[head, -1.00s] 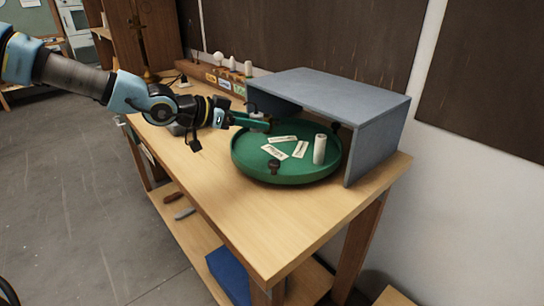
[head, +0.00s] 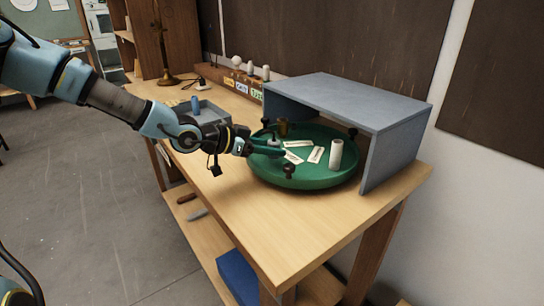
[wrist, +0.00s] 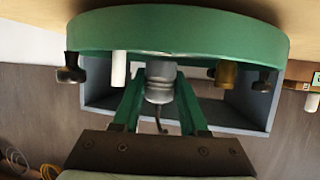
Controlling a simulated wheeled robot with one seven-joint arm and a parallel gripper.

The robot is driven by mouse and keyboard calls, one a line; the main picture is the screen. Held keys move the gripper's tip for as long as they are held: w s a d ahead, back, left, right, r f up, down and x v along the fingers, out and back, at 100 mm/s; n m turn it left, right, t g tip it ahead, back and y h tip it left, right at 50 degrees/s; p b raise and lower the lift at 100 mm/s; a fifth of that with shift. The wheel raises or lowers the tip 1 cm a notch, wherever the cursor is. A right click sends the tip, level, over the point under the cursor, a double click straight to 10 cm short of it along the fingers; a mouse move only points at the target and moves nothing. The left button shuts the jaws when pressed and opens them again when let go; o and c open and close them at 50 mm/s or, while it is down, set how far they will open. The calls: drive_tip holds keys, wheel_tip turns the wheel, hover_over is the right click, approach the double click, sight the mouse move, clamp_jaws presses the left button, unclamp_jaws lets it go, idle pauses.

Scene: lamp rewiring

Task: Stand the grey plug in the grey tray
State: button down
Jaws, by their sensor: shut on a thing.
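My gripper (head: 281,150) is over the left part of a round green turntable (head: 305,183). In the wrist view its two green fingers (wrist: 160,102) are shut on the grey plug (wrist: 160,82), a ribbed grey cylinder with a dark cord. In the head view the plug (head: 273,142) is small and partly hidden by the fingers. I cannot tell whether it touches the turntable. The grey tray (head: 217,120) stands on the bench to the left, behind my arm, which hides part of it. A blue cylinder (head: 195,105) stands in the tray.
The turntable carries a white cylinder (head: 335,154), a brass-coloured cylinder (head: 283,128), white cards (head: 315,154) and black knobs. A grey-blue open shelf (head: 350,100) arches over its back. Bulbs (head: 250,68) stand on a rack behind. The bench front (head: 260,225) is clear.

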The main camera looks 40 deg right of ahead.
drive_tip(key=shift+f+p, duration=0.45)
drive_tip(key=shift+f, duration=0.65)
drive_tip(key=shift+f, duration=0.1)
drive_tip(key=shift+c, duration=2.2)
unclamp_jaws()
drive_tip(key=shift+f+b, duration=0.15)
drive_tip(key=shift+b, duration=0.15)
